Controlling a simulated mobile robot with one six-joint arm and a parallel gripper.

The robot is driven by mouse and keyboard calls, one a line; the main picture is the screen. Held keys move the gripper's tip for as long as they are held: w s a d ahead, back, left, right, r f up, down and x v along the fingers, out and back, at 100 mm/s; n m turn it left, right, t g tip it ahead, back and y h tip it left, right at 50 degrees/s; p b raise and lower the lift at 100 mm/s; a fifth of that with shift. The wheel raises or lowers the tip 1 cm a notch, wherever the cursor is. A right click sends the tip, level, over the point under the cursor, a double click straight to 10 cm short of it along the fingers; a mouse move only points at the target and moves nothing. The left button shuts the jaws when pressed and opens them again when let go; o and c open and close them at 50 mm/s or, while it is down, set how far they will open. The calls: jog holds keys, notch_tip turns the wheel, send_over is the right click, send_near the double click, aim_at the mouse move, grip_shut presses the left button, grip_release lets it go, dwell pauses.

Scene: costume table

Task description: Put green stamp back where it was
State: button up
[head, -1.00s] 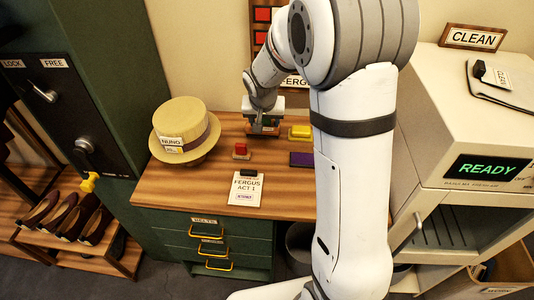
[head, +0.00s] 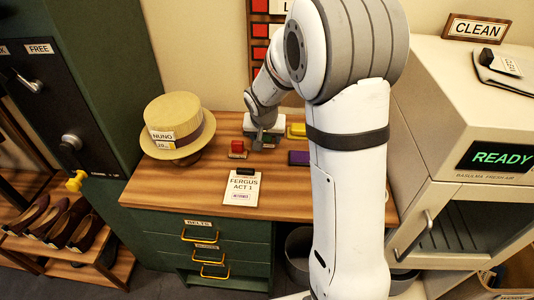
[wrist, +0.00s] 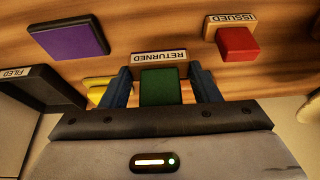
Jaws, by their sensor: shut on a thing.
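My gripper (head: 262,141) is low over the back of the table, right of the red stamp (head: 237,147). In the wrist view, its two blue fingers (wrist: 160,85) are shut on the green stamp (wrist: 160,86), one on each side. The RETURNED label (wrist: 159,57) shows just beyond the green stamp. I cannot tell whether the stamp touches the table. In the head view the green stamp is hidden or too small to make out.
The red stamp sits by the ISSUED label (wrist: 237,19). A purple pad (head: 299,158) and a yellow stamp (head: 297,129) lie right of my gripper. A FILED tray (wrist: 38,88) is near. A FERGUS card (head: 242,189) and straw hat (head: 177,125) are on the table (head: 180,192).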

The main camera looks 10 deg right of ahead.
aim_at(265, 145)
jog(key=shift+f, duration=2.55)
jog(key=shift+f+b, duration=0.1)
jog(key=shift+b, duration=0.2)
jog(key=shift+f, duration=0.15)
jog(key=o, duration=0.8)
jog(key=shift+s+r, duration=0.1)
jog(key=shift+r, duration=0.45)
jog(key=v, duration=1.1)
jog(key=s+r+n, duration=0.1)
jog(key=s, duration=0.7)
jog(key=s+d+r+n+g+y, duration=0.1)
jog(key=s+r, duration=0.1)
jog(key=s, duration=0.6)
jog(key=s+r+n, duration=0.1)
jog(key=s+r, duration=0.1)
jog(key=s, duration=0.6)
jog(key=shift+s+d+n, duration=0.15)
jog(key=shift+d+n, duration=0.15)
jog(key=shift+d, duration=0.1)
